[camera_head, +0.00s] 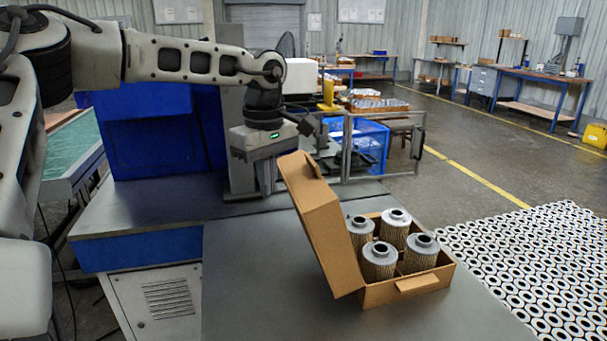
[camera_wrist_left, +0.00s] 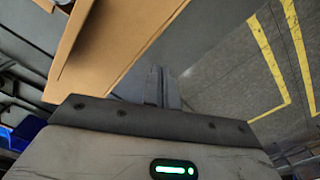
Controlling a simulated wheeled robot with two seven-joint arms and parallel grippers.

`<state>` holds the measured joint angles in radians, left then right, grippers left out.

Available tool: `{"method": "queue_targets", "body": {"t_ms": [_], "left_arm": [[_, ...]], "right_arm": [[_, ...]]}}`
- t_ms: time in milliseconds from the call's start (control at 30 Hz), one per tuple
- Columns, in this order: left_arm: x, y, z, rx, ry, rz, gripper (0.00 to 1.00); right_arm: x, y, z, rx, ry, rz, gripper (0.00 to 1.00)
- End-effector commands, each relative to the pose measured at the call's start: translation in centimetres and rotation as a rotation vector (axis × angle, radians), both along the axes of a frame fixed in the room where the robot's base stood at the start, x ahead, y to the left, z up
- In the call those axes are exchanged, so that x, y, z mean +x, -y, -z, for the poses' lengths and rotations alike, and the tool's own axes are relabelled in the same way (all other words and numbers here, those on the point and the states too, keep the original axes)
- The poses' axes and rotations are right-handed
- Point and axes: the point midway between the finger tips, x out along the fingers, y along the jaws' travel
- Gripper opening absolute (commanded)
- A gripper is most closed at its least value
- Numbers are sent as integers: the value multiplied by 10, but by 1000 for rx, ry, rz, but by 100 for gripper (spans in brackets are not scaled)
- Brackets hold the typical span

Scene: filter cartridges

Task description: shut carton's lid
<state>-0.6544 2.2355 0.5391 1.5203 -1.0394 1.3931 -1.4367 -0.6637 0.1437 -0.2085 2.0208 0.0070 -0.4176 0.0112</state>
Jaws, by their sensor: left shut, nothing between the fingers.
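An open cardboard carton (camera_head: 375,293) stands on the grey table and holds several upright filter cartridges (camera_head: 397,225). Its lid (camera_head: 325,225) is hinged on the left side and stands up, leaning left, away from the opening. My left gripper (camera_head: 266,190) points down just left of the lid's upper end, on its outer side. Its fingers are shut and empty; in the left wrist view the closed fingertips (camera_wrist_left: 158,85) are beside the brown cardboard lid (camera_wrist_left: 115,40). I cannot tell whether they touch it. My right gripper is not in view.
The grey tabletop (camera_head: 255,285) is clear to the left of the carton. A large field of cartridges (camera_head: 540,255) lies to the right. A blue crate (camera_head: 365,145) and a metal frame stand behind the table.

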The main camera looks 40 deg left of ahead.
Motion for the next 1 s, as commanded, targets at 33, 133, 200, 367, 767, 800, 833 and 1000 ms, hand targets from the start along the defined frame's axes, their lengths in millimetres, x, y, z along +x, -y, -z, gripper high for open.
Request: {"method": "queue_targets", "body": {"t_ms": [33, 133, 200, 367, 767, 800, 833, 1000], "left_arm": [[0, 0, 4, 0, -1, 1, 0], [0, 0, 8, 0, 0, 1, 0], [0, 0, 11, 0, 0, 1, 0], [0, 0, 18, 0, 0, 1, 0], [0, 0, 19, 0, 0, 0, 0], [1, 0, 19, 0, -1, 0, 0], [1, 1, 19, 0, -1, 0, 0], [8, 7, 17, 1, -2, 1, 0]], "right_arm": [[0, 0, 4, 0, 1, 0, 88], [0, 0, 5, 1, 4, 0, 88], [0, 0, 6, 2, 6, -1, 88], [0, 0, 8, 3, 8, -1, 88], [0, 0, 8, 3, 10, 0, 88], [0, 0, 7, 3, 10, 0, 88], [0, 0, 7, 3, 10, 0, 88], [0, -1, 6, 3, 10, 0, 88]]}}
